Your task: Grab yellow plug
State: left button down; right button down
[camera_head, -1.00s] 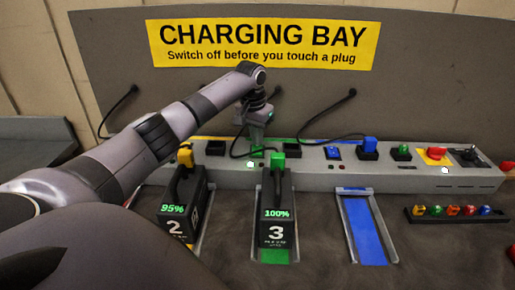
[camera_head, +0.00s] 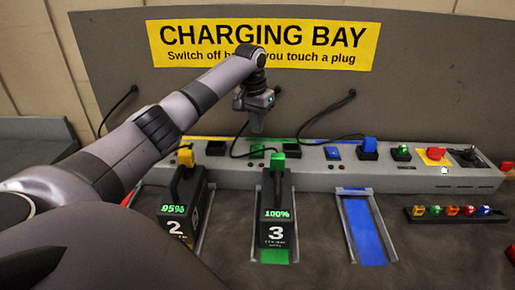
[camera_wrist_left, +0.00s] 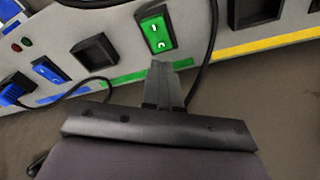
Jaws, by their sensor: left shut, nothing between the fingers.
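The yellow plug (camera_head: 186,157) sits on top of the black battery marked 2 (camera_head: 178,226), which reads 95%. My left gripper (camera_head: 257,131) is shut and empty, pointing down above the charger's green rocker switch (camera_head: 257,151), to the right of and higher than the yellow plug. In the left wrist view, its closed fingertips (camera_wrist_left: 162,66) lie just below the green switch (camera_wrist_left: 156,32) in the picture. The yellow plug does not show there. My right gripper is not in view.
The battery marked 3 (camera_head: 276,232) bears a green plug (camera_head: 277,160). A blue plug (camera_head: 369,146) is on the charger (camera_head: 320,174). Black sockets (camera_head: 216,148) (camera_head: 292,150) look empty. Dark cables hang in front of the wall panel. A blue lane (camera_head: 366,232) at right is free.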

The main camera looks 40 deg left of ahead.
aim_at(186, 157)
jog(key=k+l, duration=0.55)
jog(key=l, duration=0.2)
jog(key=k+l, duration=0.6)
jog(key=l, duration=0.1)
